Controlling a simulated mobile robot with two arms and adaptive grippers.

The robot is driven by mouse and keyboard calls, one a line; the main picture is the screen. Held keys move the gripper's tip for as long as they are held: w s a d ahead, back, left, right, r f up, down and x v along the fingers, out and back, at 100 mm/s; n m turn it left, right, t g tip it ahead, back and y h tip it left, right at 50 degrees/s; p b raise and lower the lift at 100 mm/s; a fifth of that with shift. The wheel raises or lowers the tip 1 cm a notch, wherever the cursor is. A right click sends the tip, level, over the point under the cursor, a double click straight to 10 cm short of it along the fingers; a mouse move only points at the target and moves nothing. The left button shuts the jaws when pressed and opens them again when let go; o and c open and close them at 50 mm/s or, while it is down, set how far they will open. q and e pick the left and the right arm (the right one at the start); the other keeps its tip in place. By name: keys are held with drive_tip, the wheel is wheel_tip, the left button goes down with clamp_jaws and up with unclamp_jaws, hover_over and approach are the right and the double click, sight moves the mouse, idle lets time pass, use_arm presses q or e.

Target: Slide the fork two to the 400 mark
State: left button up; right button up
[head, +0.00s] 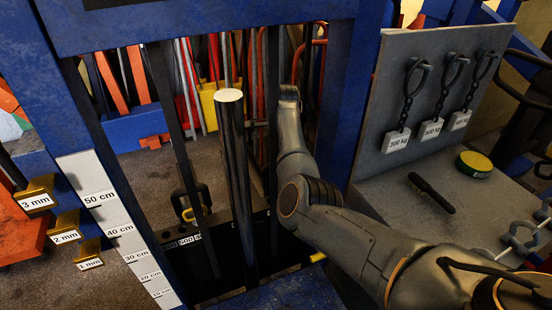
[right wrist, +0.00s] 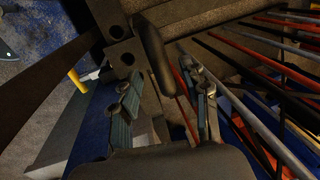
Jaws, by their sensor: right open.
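A dark crossbar with small white number marks (head: 183,242) runs low behind the blue frame in the head view. The numbers are too small to read surely. A dark hooked piece (head: 190,203) stands just above the marks. I cannot tell which part is fork two. My right arm reaches in from the right and bends upward by the frame; its fingers cannot be made out there. In the right wrist view my right gripper (right wrist: 167,100) is open. A dark rounded bar (right wrist: 152,52) lies just ahead, between the line of the fingers; contact cannot be told. My left gripper is out of view.
A blue frame (head: 200,30) with a white centimetre scale (head: 108,215) surrounds the middle. A dark post with a pale top (head: 235,150) stands inside it. Weights on chains (head: 432,128) hang on a grey panel at right. Rods (right wrist: 265,130) crowd the wrist view's right.

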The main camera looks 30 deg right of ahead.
wheel_tip(320, 180, down, 2)
drive_tip(key=shift+w+f, duration=0.15)
drive_tip(key=shift+f, duration=0.25)
drive_tip(key=shift+w+f, duration=0.1)
drive_tip(key=shift+c, duration=0.9)
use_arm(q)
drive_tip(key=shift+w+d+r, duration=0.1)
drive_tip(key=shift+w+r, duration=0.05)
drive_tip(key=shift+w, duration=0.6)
use_arm(e)
clamp_jaws()
